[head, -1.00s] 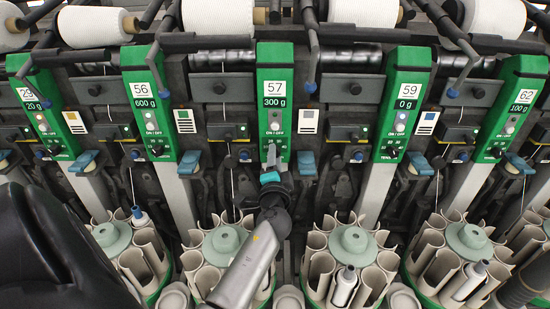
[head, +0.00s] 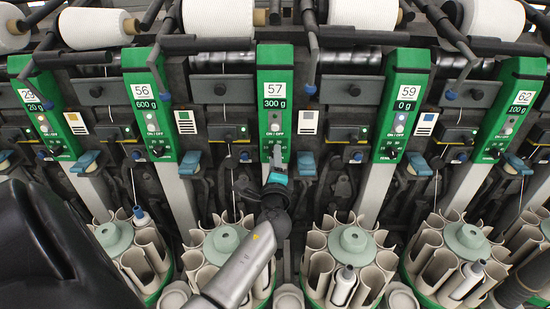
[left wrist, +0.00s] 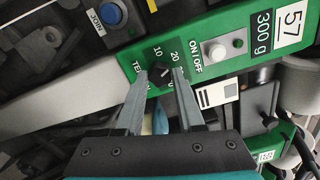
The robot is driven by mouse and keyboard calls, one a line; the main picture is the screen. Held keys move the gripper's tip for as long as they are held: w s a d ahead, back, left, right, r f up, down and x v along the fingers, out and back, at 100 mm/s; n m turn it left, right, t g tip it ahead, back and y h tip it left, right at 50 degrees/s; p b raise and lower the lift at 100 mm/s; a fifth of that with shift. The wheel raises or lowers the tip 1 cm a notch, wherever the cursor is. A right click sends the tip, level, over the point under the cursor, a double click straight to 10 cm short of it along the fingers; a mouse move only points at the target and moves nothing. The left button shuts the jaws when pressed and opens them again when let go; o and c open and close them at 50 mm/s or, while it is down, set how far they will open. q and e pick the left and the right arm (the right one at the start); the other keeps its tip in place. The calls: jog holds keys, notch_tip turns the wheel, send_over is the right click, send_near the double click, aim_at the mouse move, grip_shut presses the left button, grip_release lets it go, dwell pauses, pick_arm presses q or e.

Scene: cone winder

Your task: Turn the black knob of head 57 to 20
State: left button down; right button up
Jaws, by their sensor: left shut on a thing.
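Head 57 is the green panel (head: 275,72) in the middle of the head view, with a "57" label and a 300 g display. It also shows in the left wrist view (left wrist: 245,48). Its black knob (left wrist: 158,76) sits on a dial with 10 and 20 printed beside it. My left gripper (head: 275,158) reaches up to the panel's lower end. In the left wrist view its two fingers (left wrist: 161,73) are shut on the knob, one on each side. A pale mark shows on the knob, but its exact reading is unclear. In the head view the fingers largely hide the knob. My right gripper is not in view.
Neighbouring heads 56 (head: 145,90) and 59 (head: 404,90) stand either side with similar knobs. Round bobbin magazines (head: 352,241) stand below, and white cones (head: 218,17) hang above.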

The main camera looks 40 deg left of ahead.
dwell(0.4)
pick_arm(q)
jog(key=c, duration=0.5)
grip_release()
jog(key=shift+b+v, duration=0.8)
jog(key=shift+v, duration=6.8)
